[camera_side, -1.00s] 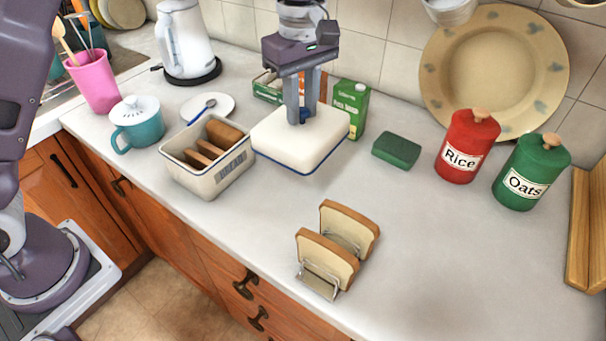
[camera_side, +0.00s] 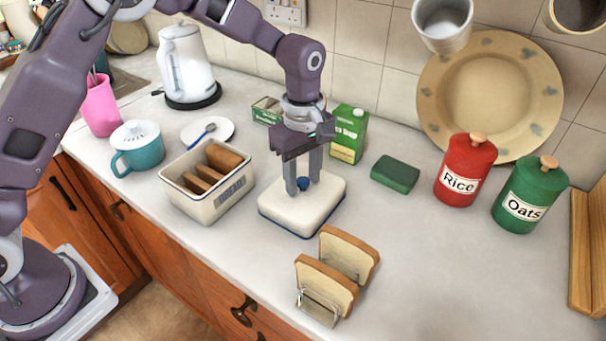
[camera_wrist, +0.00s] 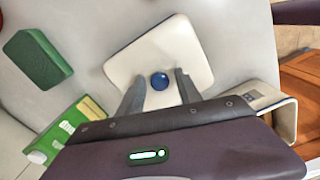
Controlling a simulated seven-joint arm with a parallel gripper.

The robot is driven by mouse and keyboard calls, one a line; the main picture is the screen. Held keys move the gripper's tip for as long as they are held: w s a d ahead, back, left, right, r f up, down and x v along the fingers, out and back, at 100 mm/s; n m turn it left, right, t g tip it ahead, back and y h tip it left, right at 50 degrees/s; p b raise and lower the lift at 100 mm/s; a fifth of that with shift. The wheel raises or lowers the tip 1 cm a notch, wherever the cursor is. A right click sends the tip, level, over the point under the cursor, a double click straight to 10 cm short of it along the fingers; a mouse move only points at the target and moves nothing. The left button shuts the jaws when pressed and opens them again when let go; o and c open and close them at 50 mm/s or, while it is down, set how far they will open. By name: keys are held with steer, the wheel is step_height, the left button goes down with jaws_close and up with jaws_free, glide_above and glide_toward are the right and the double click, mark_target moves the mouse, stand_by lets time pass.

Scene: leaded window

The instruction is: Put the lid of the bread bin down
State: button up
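The cream bread bin lid (camera_side: 285,212), with a blue rim and a blue knob (camera_side: 304,184), lies flat on the counter to the right of the bread bin. My gripper (camera_side: 304,186) points down over the lid, its fingers on either side of the knob. In the wrist view the knob (camera_wrist: 160,81) shows between the fingertips (camera_wrist: 158,84) with a gap on each side, so the gripper looks open. The cream bread bin (camera_side: 218,203) stands uncovered with brown loaves and slices inside.
A toast rack (camera_side: 322,308) with bread slices stands in front of the lid. A green sponge (camera_side: 395,174), a green carton (camera_side: 348,135) and red Rice (camera_side: 464,172) and green Oats (camera_side: 528,197) canisters stand behind and right. The counter at front right is clear.

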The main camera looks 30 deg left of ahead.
mark_target(303, 180)
steer(key=s+a+r+m+t, duration=0.1)
steer(key=s+a+r, duration=0.1)
steer(key=r, duration=0.7)
steer(key=s+a+r+m, duration=0.1)
steer(key=s+a+r, duration=0.1)
steer(key=r, duration=0.7)
steer(key=s+a+r+m+t, duration=0.1)
steer(key=s+a+r+m, duration=0.15)
steer(key=s, duration=0.25)
steer(key=s+a+r+m+t, duration=0.1)
steer(key=s+a+r+m, duration=0.15)
steer(key=s, duration=0.25)
steer(key=s+a+f+m+t, duration=0.1)
steer(key=s+f+m, duration=0.1)
steer(key=s, duration=0.5)
steer(key=s+a+f+m+t, duration=0.1)
steer(key=s+a+f+m, duration=0.1)
steer(key=s+m, duration=0.3)
steer(key=shift+s+f+t, duration=0.3)
steer(key=shift+s+f, duration=0.5)
steer(key=shift+s, duration=0.4)
